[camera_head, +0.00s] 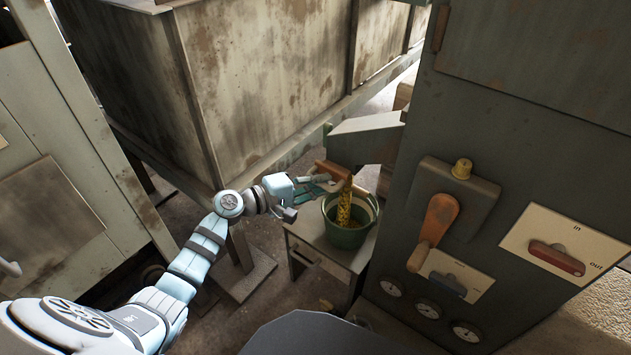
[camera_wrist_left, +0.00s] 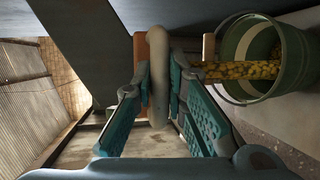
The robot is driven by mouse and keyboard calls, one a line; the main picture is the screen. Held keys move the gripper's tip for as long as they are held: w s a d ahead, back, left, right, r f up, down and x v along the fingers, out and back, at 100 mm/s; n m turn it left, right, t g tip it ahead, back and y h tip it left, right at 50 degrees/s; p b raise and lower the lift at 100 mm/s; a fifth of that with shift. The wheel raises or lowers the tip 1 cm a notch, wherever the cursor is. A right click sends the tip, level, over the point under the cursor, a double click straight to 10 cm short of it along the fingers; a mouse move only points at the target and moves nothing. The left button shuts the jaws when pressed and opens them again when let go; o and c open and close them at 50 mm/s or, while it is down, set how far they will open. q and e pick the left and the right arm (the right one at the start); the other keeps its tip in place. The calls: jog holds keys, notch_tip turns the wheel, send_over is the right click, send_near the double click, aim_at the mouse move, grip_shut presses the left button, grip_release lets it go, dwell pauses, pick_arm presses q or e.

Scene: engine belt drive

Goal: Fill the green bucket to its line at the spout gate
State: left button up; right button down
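The green bucket (camera_head: 347,237) stands upright under the grey spout (camera_head: 362,139). A stream of yellow grain (camera_head: 344,206) falls from the spout into it; the stream also shows in the left wrist view (camera_wrist_left: 238,70). A brown wooden spout gate (camera_head: 334,170) sits at the spout mouth. My left gripper (camera_head: 322,185) is at the gate, beside the bucket's rim. In the left wrist view its teal fingers (camera_wrist_left: 160,80) close on the pale gate handle (camera_wrist_left: 158,45). My right gripper is out of view.
The bucket stands on a small table (camera_head: 320,255). A dark machine cabinet (camera_head: 480,120) with an orange lever (camera_head: 436,228), a red in/out switch (camera_head: 556,258) and several gauges rises close on the right. A large rusty bin (camera_head: 260,75) stands behind.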

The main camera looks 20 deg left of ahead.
pick_arm(q)
jog(key=o, duration=0.4)
jog(key=shift+c, duration=0.2)
jog(key=shift+s, duration=0.1)
jog(key=v, duration=1.2)
jog(key=shift+r, duration=0.1)
jog(key=shift+c, duration=0.3)
